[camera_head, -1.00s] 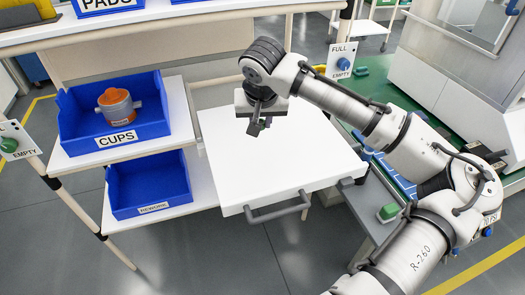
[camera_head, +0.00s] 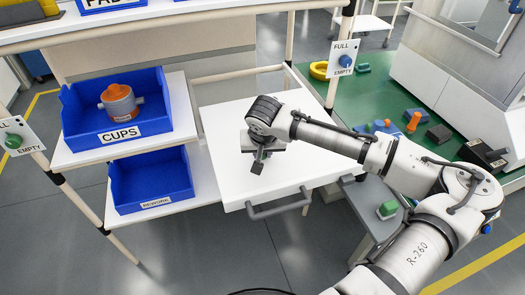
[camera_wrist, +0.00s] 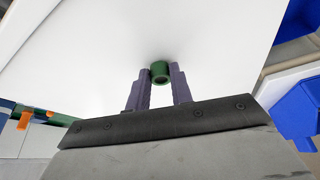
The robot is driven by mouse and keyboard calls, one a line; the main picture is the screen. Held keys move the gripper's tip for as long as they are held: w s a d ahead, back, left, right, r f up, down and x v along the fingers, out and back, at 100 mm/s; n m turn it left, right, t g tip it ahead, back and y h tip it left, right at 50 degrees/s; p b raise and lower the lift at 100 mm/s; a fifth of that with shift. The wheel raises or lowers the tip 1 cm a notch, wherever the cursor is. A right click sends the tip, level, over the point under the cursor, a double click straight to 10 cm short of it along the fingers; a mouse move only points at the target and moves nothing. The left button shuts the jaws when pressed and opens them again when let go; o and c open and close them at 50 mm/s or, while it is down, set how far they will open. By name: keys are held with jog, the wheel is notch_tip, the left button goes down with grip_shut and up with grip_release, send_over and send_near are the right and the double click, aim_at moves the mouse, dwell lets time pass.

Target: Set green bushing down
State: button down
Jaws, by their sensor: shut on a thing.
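The green bushing (camera_wrist: 160,72) is a short hollow cylinder held between the two fingertips of my gripper (camera_wrist: 161,76) in the wrist view. My gripper is shut on it. In the head view my gripper (camera_head: 257,166) is over the white pull-out shelf (camera_head: 225,185), near its middle, pointing down. The bushing is hidden behind my gripper in the head view. The white surface fills most of the wrist view behind the bushing; I cannot tell whether the bushing touches it.
A blue CUPS bin (camera_head: 85,125) holding an orange and grey part (camera_head: 118,103) stands left of the shelf. A blue REWORK bin (camera_head: 150,182) is below it. A green bench (camera_head: 385,95) with several parts is at the right. The shelf around my gripper is clear.

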jog(key=shift+f, duration=0.15)
jog(key=c, duration=1.7)
grip_release()
jog(key=o, duration=0.5)
jog(key=shift+c, duration=0.2)
jog(key=v, duration=1.2)
jog(key=shift+b, duration=0.35)
jog(key=shift+w, duration=0.1)
